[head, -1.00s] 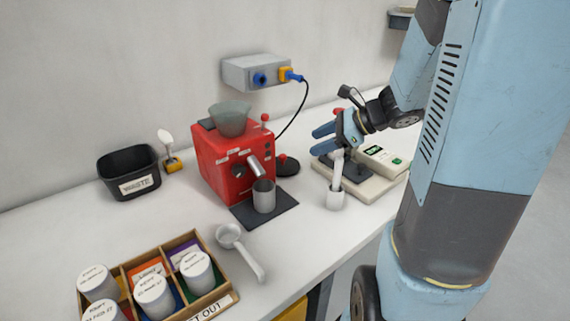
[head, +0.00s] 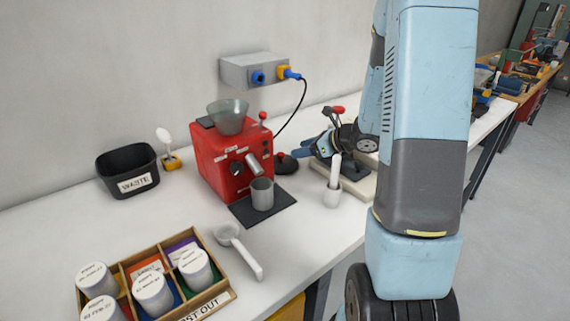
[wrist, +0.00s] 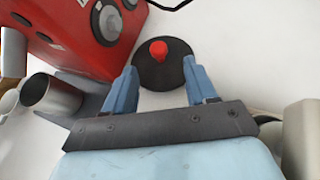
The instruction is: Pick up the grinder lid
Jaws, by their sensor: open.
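The grinder lid is a dark round disc with a red knob. It lies on the white counter just right of the red grinder (head: 222,162). In the head view the lid (head: 286,164) is close to the tips of my gripper (head: 297,152). In the wrist view the lid (wrist: 163,66) lies ahead of and between the two blue fingers of my gripper (wrist: 161,82). The fingers are open and empty, and the knob is a little beyond their tips. The grinder's glass hopper (head: 229,117) is uncovered.
A metal cup (head: 262,194) stands on a dark mat in front of the grinder. A scoop (head: 238,250), wooden box (head: 218,300) and waste bin (head: 128,170) are on the left. A cable hangs behind.

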